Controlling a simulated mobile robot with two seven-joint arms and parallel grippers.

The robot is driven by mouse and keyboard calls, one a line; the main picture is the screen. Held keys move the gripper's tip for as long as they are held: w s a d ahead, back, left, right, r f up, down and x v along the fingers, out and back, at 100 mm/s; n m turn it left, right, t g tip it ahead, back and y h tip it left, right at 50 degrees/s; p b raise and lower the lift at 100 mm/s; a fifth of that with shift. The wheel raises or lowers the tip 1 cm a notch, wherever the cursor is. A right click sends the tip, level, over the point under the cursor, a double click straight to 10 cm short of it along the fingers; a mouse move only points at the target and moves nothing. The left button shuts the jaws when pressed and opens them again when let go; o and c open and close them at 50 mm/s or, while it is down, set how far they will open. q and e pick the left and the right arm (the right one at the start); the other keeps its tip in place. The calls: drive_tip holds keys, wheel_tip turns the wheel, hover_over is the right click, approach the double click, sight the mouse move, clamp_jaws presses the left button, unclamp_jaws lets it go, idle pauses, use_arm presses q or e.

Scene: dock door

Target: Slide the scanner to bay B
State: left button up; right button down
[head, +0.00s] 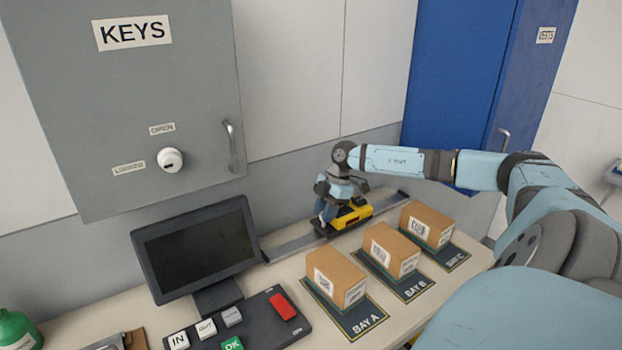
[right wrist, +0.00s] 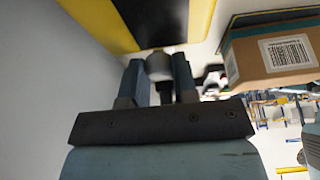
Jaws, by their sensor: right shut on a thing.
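The scanner (head: 355,215) is a yellow and black unit sitting on a grey rail (head: 288,248) behind the boxes. In the head view it stands behind the bay B box (head: 391,249), roughly level with it; exact alignment I cannot tell. My right gripper (head: 326,207) is at the scanner's left end, shut on its grey knob. In the right wrist view the fingers (right wrist: 160,82) flank the knob (right wrist: 160,65), with the scanner's yellow and black body (right wrist: 200,22) beyond. The bay B mat (head: 412,286) lies under its box. My left gripper is out of view.
A bay A box (head: 335,274) and a bay C box (head: 427,223) flank bay B. A monitor (head: 198,246) and a button panel (head: 240,325) stand left of the rail. A grey KEYS cabinet (head: 130,90) and a blue cabinet (head: 455,75) are on the wall behind.

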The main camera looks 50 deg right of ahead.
sight(342, 210)
drive_tip(key=shift+d, duration=0.25)
drive_tip(key=c, duration=0.9)
unclamp_jaws()
drive_tip(key=shift+r, duration=0.1)
drive_tip(key=b+v, duration=0.1)
drive_tip(key=v, duration=1.2)
drive_tip(key=shift+d+r+b, duration=0.2)
drive_tip(key=shift+r+b, duration=0.1)
drive_tip(key=shift+r, duration=0.05)
drive_tip(key=shift+s+f, duration=0.1)
drive_tip(key=shift+s, duration=0.05)
